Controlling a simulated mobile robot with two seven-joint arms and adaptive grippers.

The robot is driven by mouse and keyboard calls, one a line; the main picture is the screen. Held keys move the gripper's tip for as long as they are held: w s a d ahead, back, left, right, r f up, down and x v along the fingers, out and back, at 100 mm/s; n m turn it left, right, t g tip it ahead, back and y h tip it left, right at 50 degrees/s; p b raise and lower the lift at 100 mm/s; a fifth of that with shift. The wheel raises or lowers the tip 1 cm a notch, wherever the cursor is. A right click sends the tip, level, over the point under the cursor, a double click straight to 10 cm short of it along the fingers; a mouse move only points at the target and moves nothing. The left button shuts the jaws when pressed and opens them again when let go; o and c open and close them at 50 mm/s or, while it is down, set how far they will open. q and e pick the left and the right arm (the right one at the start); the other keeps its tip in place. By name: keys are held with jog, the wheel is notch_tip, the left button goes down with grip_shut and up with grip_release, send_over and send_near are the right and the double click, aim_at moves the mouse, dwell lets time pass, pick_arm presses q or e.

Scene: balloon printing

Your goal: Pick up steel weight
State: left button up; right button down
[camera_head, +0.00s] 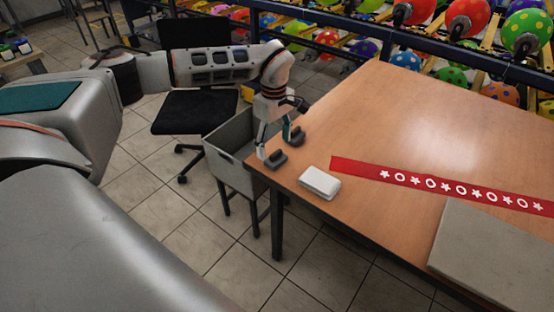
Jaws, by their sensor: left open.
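A small pale block (320,182) with rounded edges lies flat near the table's left front edge. It is the only weight-like piece I see, though its material is hard to tell. My left gripper (285,149) is open at the table's left corner, to the left of the block and apart from it. Its two fingers point down with dark pads at the tips, and nothing is between them. My right gripper is out of view.
The wooden table (420,125) bears a red strip with white stars and rings (440,184) and a grey slab (490,250). A grey bin (232,148) stands against the table's left side, near a black chair (195,110). Colourful balls (470,18) fill racks behind.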

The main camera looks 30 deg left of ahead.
aim_at(276, 152)
pick_arm(q)
jog(key=f, duration=0.5)
jog(key=shift+w+d+f+b, duration=0.15)
jog(key=shift+d+b, duration=0.05)
jog(key=shift+b, duration=0.2)
jog(key=c, duration=1.6)
